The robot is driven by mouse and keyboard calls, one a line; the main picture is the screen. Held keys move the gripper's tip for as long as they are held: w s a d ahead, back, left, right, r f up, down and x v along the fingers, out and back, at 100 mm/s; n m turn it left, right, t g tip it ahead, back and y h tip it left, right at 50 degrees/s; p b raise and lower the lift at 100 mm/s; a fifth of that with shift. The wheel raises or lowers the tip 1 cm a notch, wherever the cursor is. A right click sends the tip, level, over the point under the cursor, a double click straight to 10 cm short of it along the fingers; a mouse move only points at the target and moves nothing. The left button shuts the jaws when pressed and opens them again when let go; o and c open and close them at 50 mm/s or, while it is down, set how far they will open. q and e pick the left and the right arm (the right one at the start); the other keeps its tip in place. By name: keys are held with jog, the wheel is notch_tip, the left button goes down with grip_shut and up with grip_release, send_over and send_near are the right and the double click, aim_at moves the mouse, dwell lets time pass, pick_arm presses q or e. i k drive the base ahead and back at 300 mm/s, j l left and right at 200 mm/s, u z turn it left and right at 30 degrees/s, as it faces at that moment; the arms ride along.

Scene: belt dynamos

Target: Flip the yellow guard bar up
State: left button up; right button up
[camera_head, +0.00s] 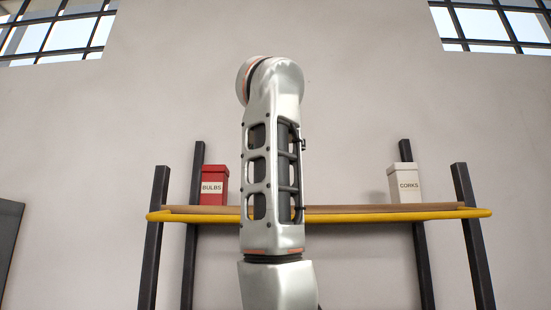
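The yellow guard bar (380,217) runs level across the front of a shelf. It lies along the front edge of the brown shelf board (345,209), at about board height, and its rounded ends reach past the dark posts on both sides. A silver link of mine rises in the middle of the view and hides the middle of the bar. Neither of my grippers is in view, so I cannot see what they hold.
A red box labelled BULBS (214,186) stands on the shelf at the left, and a white box labelled CORKS (406,184) at the right. Dark posts (472,235) carry the shelf before a plain wall. A dark panel edge (8,235) shows at far left.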

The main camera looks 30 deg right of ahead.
aim_at(463, 212)
jog(key=k+j, duration=0.8)
jog(key=k, duration=0.05)
